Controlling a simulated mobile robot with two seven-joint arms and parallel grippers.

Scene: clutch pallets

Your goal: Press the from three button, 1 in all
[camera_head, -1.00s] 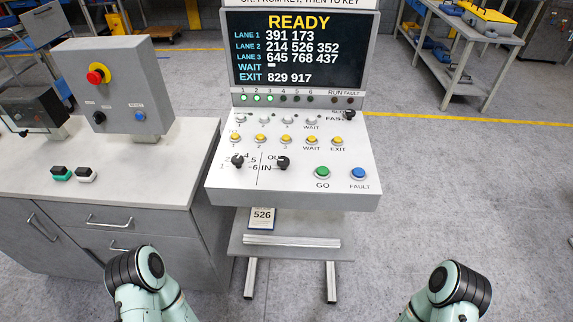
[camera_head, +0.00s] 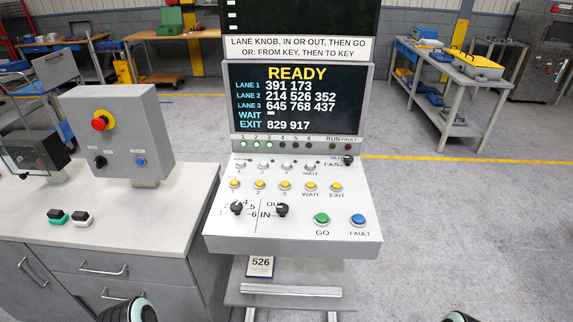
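The control console (camera_head: 225,243) stands in front of me with a sloped white panel. Its upper row holds small pale buttons, the last labelled WAIT; the third pale button (camera_head: 286,164) lines up with 3, but the row's heading is too small to read. Below is a row of yellow buttons, with the third yellow button (camera_head: 285,184) marked 3, then WAIT and EXIT. The screen (camera_head: 300,103) reads READY, with lanes 1 to 3, an empty WAIT and EXIT 829 917. Only small parts of my arms show at the bottom edge; neither gripper is in view.
A card marked 526 (camera_head: 260,266) hangs below. A grey bench (camera_head: 130,222) with a switch box (camera_head: 121,135) stands left.

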